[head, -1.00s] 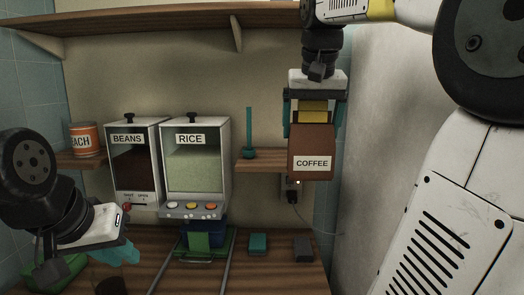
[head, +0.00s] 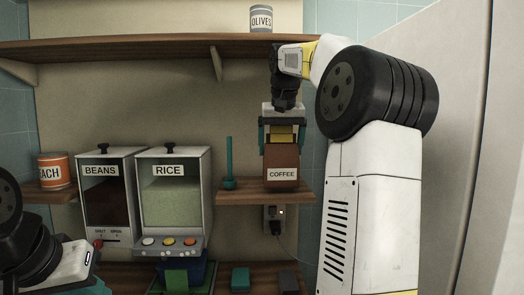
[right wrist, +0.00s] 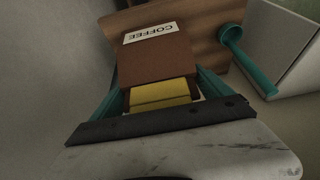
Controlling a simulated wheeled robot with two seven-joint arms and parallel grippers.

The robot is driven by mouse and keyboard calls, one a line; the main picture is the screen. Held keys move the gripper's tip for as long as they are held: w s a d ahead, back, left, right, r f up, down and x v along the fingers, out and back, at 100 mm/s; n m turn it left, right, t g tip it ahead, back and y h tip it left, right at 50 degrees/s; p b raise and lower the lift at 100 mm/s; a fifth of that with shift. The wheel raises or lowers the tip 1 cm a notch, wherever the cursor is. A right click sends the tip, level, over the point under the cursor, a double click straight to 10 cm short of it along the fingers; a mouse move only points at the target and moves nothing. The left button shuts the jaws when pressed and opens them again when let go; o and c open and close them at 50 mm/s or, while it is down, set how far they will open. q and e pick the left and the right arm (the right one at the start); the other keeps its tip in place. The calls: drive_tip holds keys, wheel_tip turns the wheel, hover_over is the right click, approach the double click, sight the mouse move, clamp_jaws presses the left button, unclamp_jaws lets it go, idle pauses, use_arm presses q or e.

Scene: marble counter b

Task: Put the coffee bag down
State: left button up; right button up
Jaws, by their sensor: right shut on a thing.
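The coffee bag (head: 282,165) is brown with a yellow top and a white COFFEE label. It is upright at the small wooden shelf (head: 245,197) on the right, its lower end close to the shelf top. I cannot tell whether it touches. My right gripper (head: 282,137) is shut on the yellow top from above. In the right wrist view the bag (right wrist: 155,62) sits between the teal fingers (right wrist: 165,92), with the shelf (right wrist: 190,25) beyond. My left gripper (head: 90,284) is at the lower left edge, its fingers mostly cut off.
BEANS (head: 108,200) and RICE (head: 173,200) dispensers stand further left. An outlet with a plug (head: 275,220) is below the shelf. An OLIVES can (head: 261,18) is on the upper shelf.

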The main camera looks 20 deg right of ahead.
sight(279, 150)
drive_tip(key=shift+w+d, duration=0.2)
drive_tip(key=shift+w, duration=0.55)
drive_tip(key=shift+w+d, duration=0.15)
drive_tip(key=shift+w, duration=0.6)
drive_tip(key=shift+w+f, duration=0.15)
drive_tip(key=shift+f, duration=0.6)
drive_tip(key=shift+f, duration=0.1)
drive_tip(key=o, duration=1.8)
drive_tip(key=shift+o, duration=0.2)
